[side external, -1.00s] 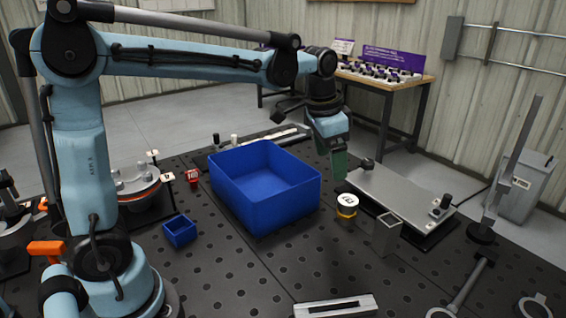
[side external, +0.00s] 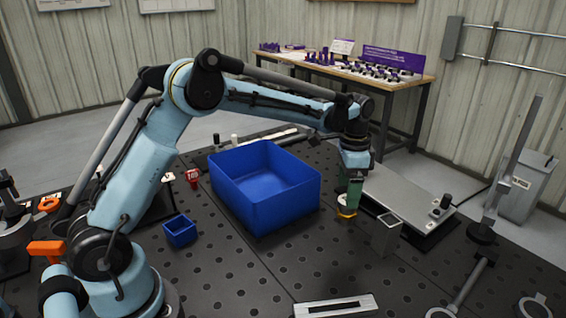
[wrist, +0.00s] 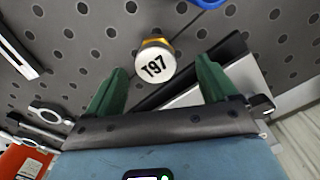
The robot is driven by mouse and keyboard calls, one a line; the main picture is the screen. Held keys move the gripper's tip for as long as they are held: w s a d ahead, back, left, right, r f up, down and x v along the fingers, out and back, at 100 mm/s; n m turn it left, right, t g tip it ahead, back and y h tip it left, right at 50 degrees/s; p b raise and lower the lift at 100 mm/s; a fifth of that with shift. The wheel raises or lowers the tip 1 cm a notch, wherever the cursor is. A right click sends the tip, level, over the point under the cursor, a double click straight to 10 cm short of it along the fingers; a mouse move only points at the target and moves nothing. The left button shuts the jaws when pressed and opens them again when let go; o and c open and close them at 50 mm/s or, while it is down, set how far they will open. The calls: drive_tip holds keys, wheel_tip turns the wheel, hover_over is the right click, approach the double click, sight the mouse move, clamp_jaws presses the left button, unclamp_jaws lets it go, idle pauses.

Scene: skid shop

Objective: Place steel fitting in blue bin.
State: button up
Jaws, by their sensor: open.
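The blue bin (side external: 288,208) stands open and looks empty in the middle of the table; a corner of blue shows at the top of the wrist view (wrist: 208,3). A small round piece with a white T97 top (wrist: 154,65) and a yellow-orange body (side external: 347,213) stands right of the bin. A grey square steel tube (side external: 386,238) stands further right; I cannot tell which is called the steel fitting. My gripper (side external: 348,204) points down at the round piece, its green fingers open (wrist: 162,64), one on each side. I see no clear contact.
A metal plate on a dark base (side external: 408,200) lies just behind and right of my gripper. A small blue box (side external: 180,231) stands left of the bin. A slotted metal block (side external: 337,307) lies at the front. The table between bin and block is clear.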

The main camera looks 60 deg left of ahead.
sight(347, 211)
drive_tip(key=shift+d+f, duration=0.2)
drive_tip(key=shift+f, duration=1.4)
drive_tip(key=shift+d+f, duration=0.2)
drive_tip(key=shift+f, duration=1.4)
drive_tip(key=c, duration=1.4)
drive_tip(key=shift+o, duration=0.2)
drive_tip(key=shift+r, duration=0.1)
